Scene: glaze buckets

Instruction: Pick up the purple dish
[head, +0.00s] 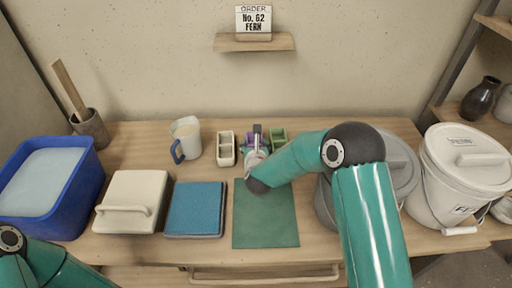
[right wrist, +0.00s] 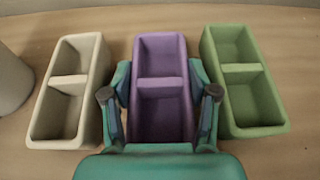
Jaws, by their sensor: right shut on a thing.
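The purple dish (right wrist: 162,58) is a narrow two-compartment dish in the middle of the right wrist view. In the head view only slivers of the purple dish (head: 246,138) show around my right gripper (head: 257,138), which hides most of it. In the right wrist view my right gripper (right wrist: 160,105) has one finger on each long side of the dish and is shut on it. I cannot tell whether the dish is clear of the table. Only part of my left arm shows at the lower left of the head view; its gripper is out of sight.
A cream dish (right wrist: 50,110) stands close on the left and a green dish (right wrist: 262,112) close on the right. A mug (head: 186,138) is farther left. A green mat (head: 266,222) lies empty in front. Lidded buckets (head: 462,165) stand on the right.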

